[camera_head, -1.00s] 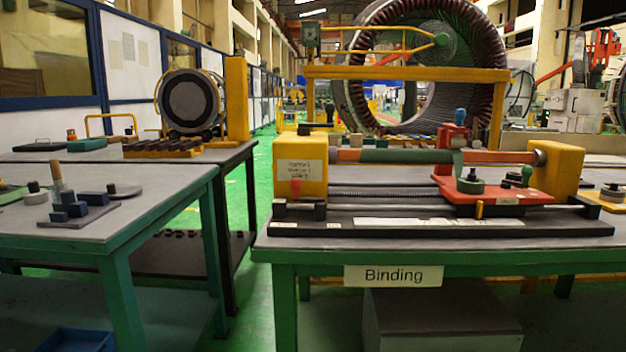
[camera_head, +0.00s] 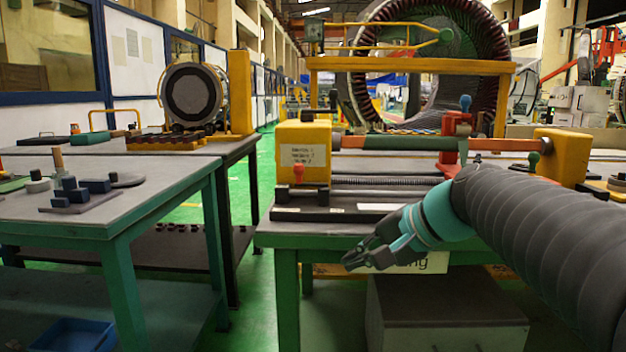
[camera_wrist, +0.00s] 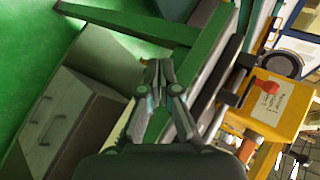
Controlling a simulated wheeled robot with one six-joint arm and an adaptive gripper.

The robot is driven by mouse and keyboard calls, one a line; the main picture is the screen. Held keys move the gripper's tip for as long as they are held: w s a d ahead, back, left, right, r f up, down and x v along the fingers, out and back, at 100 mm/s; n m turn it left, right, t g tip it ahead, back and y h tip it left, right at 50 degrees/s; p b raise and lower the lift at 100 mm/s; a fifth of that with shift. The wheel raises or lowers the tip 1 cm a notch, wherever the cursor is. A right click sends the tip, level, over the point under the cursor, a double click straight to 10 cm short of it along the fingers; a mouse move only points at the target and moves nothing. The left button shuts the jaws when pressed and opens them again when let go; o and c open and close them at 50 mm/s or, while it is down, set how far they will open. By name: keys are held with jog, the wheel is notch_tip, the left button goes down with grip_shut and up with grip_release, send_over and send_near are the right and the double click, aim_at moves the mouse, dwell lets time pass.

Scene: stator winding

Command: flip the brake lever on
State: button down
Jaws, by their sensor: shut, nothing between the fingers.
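A binding machine stands on the green-legged table, with a yellow headstock box (camera_head: 315,146) at its left. A small red-knobbed lever (camera_head: 298,173) sits low on the box's front; its label is too small to read. A blue-knobbed lever (camera_head: 465,103) stands upright on the red carriage, and a green-knobbed lever (camera_head: 533,162) stands at the right. Which is the brake lever I cannot tell from markings. My gripper (camera_head: 350,262) is shut and empty, in front of the table's edge, below and right of the red-knobbed lever. My gripper (camera_wrist: 158,70) is over the green table frame in the wrist view.
The table's front edge (camera_head: 290,228) and the "Binding" sign (camera_head: 435,262) are close to my gripper. A grey cabinet (camera_head: 445,310) stands underneath. A second table (camera_head: 150,195) with blue blocks stands at the left, across a green floor gap. My arm hides the machine's right front.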

aim_at(311, 184)
jog(key=w+r+m+y, duration=0.1)
jog(key=w+r+y, duration=0.1)
jog(key=w+r, duration=0.1)
jog(key=w+r+m+t+y+b, duration=0.1)
jog(key=w+r+y, duration=0.1)
jog(key=w+r, duration=0.2)
jog(key=w+r+m+y, duration=0.1)
jog(key=w+r+y, duration=0.1)
jog(key=w+r, duration=0.2)
jog(key=shift+w+d+t+b, duration=0.15)
jog(key=shift+w+t+b, duration=0.05)
jog(key=shift+w, duration=0.5)
jog(key=shift+w+d+t+b, duration=0.15)
jog(key=shift+w+t, duration=0.05)
jog(key=shift+w, duration=0.5)
jog(key=shift+w+r, duration=0.1)
jog(key=shift+r, duration=0.1)
jog(key=x, duration=1)
